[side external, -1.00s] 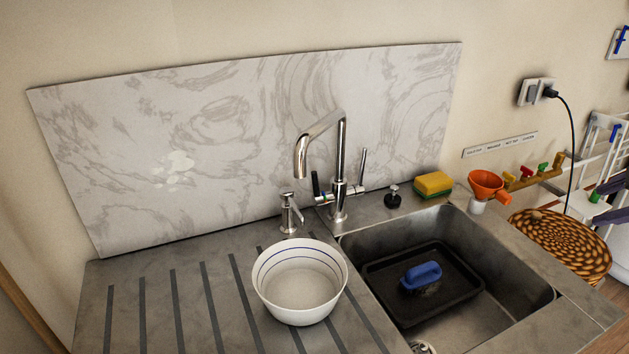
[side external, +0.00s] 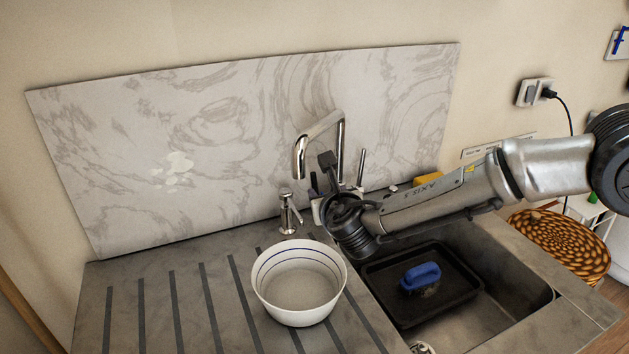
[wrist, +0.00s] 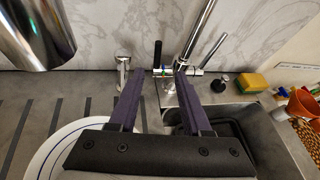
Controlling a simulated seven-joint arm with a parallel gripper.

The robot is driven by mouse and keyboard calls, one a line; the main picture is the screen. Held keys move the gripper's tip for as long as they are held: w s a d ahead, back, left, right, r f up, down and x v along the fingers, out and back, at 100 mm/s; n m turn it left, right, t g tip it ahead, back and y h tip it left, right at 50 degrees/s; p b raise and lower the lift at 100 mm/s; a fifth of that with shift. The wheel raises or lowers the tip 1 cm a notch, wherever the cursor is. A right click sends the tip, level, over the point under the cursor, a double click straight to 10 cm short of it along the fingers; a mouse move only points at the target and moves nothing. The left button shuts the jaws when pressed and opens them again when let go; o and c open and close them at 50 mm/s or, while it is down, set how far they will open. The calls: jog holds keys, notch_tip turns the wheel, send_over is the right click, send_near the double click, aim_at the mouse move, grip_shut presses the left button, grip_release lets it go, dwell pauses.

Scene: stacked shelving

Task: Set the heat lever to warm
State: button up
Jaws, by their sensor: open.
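The chrome tap (side external: 341,150) stands behind the sink against the marbled panel. In the wrist view its base carries a black-handled lever (wrist: 157,53) on the left and a slim metal lever (wrist: 214,48) on the right, both roughly upright. Small coloured marks (wrist: 165,72) show beside the black lever; I cannot tell which setting it is at. My gripper (wrist: 157,75) is open and empty, its two purple fingers pointing toward the tap base and framing the black lever in that view. In the side view my wrist hides part of the tap base, and the fingers are hard to make out.
A white bowl (side external: 300,312) stands on the counter left of the sink (side external: 530,290). A soap dispenser (side external: 289,215) stands left of the tap. A black tray (side external: 385,305) with a blue-handled brush (side external: 421,276) lies in the sink. A yellow sponge (wrist: 252,82) sits right.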

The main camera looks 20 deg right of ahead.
aim_at(314, 181)
jog(key=x, duration=1.3)
jog(key=shift+w+f, duration=0.15)
jog(key=shift+w, duration=0.05)
jog(key=shift+a, duration=0.1)
grip_shut()
dwell(0.9)
